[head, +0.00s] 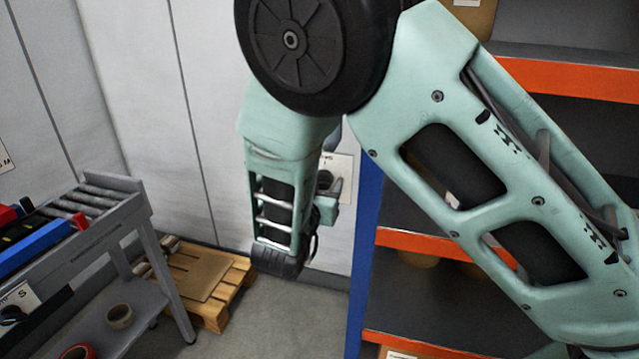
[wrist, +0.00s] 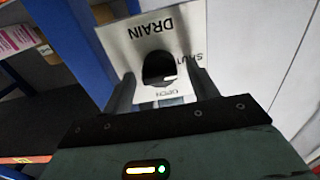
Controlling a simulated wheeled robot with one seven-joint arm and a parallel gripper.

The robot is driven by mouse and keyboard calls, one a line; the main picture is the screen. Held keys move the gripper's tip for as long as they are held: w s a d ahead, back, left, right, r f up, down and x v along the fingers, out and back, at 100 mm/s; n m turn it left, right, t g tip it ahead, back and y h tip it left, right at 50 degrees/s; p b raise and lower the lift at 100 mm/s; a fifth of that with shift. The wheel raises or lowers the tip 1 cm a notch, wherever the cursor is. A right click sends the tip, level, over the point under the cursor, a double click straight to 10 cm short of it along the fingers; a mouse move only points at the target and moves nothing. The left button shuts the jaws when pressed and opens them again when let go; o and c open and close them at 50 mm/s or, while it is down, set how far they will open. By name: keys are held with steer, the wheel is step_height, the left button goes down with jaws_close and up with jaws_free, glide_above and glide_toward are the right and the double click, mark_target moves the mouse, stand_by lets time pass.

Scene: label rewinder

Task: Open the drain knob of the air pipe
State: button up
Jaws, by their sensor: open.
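The drain plate (wrist: 180,25) is a pale plate on the wall, with DRAIN, SHUT and OPEN reading upside down in the wrist view. The dark drain knob (wrist: 157,64) sits in the middle of the plate. My gripper (wrist: 164,75) is open, with one finger at each side of the knob; I cannot tell whether either touches it. Part of the plate (head: 345,163) also shows in the head view, behind my gripper (head: 331,187). My wrist hides much of the plate there, and the air pipe cannot be made out.
A blue and orange shelf rack (head: 363,250) stands close to the right of the plate. A grey roller table (head: 150,225) is at the left, with tape rolls on its lower shelf. A wooden pallet (head: 215,315) lies against the wall. Bare floor shows between pallet and rack.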

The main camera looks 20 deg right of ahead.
steer(key=c, duration=1)
